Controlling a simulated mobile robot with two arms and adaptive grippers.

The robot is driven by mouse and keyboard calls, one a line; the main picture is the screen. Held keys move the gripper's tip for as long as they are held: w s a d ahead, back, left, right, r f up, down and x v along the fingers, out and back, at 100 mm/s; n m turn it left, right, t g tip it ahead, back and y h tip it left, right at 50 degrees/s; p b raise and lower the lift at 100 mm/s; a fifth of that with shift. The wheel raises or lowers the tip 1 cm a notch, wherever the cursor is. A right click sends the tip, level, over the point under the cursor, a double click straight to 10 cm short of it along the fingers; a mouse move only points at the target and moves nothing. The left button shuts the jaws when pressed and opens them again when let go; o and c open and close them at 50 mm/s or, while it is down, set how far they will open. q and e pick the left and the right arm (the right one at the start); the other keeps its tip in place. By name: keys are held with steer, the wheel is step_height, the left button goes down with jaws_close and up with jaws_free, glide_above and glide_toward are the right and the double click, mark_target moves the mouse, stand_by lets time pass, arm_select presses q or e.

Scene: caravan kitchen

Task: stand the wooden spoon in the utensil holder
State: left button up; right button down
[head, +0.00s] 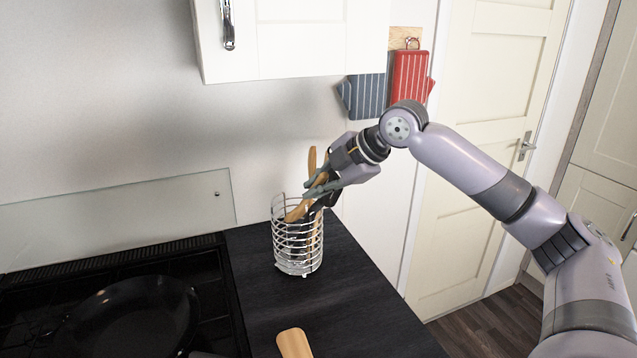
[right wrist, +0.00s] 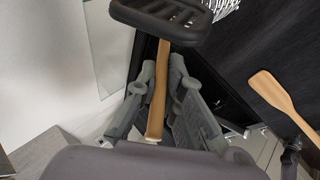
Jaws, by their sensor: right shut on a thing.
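The utensil holder (head: 297,262) is a round silver wire basket standing on the black worktop. My right gripper (head: 322,188) is at its upper right rim. It is shut on a wooden-handled utensil (right wrist: 156,100), whose handle runs between the fingers in the right wrist view. A black slotted head (right wrist: 165,15) shows at the far end of that handle. Wooden pieces (head: 298,212) slant over the holder's rim; which belongs to the held utensil is unclear. A flat wooden utensil (head: 294,343), spoon or spatula, lies on the worktop; it also shows in the right wrist view (right wrist: 275,95).
A dark frying pan (head: 130,315) sits on the hob at the left. A glass splashback (head: 120,215) stands along the wall behind. A white cupboard (head: 300,45) hangs above. The worktop (head: 365,310) right of the holder is clear.

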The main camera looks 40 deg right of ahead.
steer(key=c, duration=1.6)
jaws_free()
steer(key=shift+c, duration=0.2)
steer(key=v, duration=1.2)
steer(key=shift+w, duration=0.1)
